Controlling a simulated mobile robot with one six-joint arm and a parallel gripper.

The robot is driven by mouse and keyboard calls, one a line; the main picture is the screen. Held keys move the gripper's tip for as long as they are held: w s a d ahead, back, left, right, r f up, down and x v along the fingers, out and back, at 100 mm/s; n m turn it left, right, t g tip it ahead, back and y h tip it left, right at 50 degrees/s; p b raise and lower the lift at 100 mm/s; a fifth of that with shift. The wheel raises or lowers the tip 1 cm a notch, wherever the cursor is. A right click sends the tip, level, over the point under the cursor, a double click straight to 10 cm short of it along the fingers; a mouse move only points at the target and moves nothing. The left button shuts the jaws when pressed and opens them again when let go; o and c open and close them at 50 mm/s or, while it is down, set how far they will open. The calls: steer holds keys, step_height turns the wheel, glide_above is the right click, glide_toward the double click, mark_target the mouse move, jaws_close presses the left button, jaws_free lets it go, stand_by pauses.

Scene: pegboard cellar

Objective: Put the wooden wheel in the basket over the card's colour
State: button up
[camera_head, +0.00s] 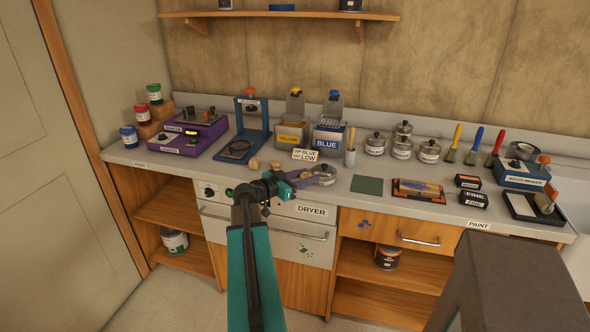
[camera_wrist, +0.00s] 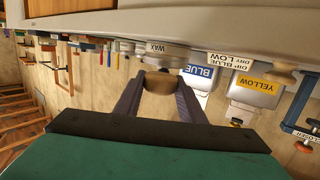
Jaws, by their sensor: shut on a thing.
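My gripper (camera_wrist: 158,84) is shut on the wooden wheel (camera_wrist: 158,82), a tan piece between the fingertips in the upside-down wrist view. In the head view my gripper (camera_head: 310,178) is at the counter's front part, and the held wheel is hard to make out. The card (camera_head: 305,155) reads DIP BLUE, DRY LOW; it also shows in the wrist view (camera_wrist: 231,62). Behind it stand the yellow tank (camera_head: 292,135) and the blue tank (camera_head: 327,138). A grey basket (camera_head: 333,107) shows above the blue tank, another (camera_head: 296,106) above the yellow.
A wax tin (camera_head: 324,175) is close by the fingers. Two small wooden pieces (camera_head: 254,163) lie left of the gripper. A brush in a pot (camera_head: 350,150) and several metal cans (camera_head: 402,142) stand right of the blue tank. A green mat (camera_head: 367,185) lies clear in front.

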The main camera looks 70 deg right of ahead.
steer(key=shift+w+d+f+p, duration=0.15)
steer(key=shift+w+d+p, duration=0.35)
steer(key=shift+w+d, duration=0.7)
steer(key=shift+w+d+f+p, duration=0.2)
steer(key=shift+w+d+p, duration=0.25)
steer(key=shift+w+d, duration=0.7)
steer(key=shift+w+d+f+p, duration=0.15)
steer(key=shift+w+d+p, duration=0.45)
steer(key=shift+d, duration=1.05)
steer(key=shift+w, duration=0.15)
steer(key=shift+w+d, duration=0.45)
steer(key=shift+d, duration=0.25)
steer(key=shift+f+p, duration=0.7)
steer(key=shift+f, duration=0.1)
steer(key=shift+f+b, duration=0.6)
steer(key=shift+f, duration=0.25)
steer(key=shift+f+b, duration=0.2)
steer(key=shift+b, duration=0.25)
steer(key=o, duration=1)
steer(key=shift+r+p, duration=0.15)
steer(key=shift+p, duration=1.3)
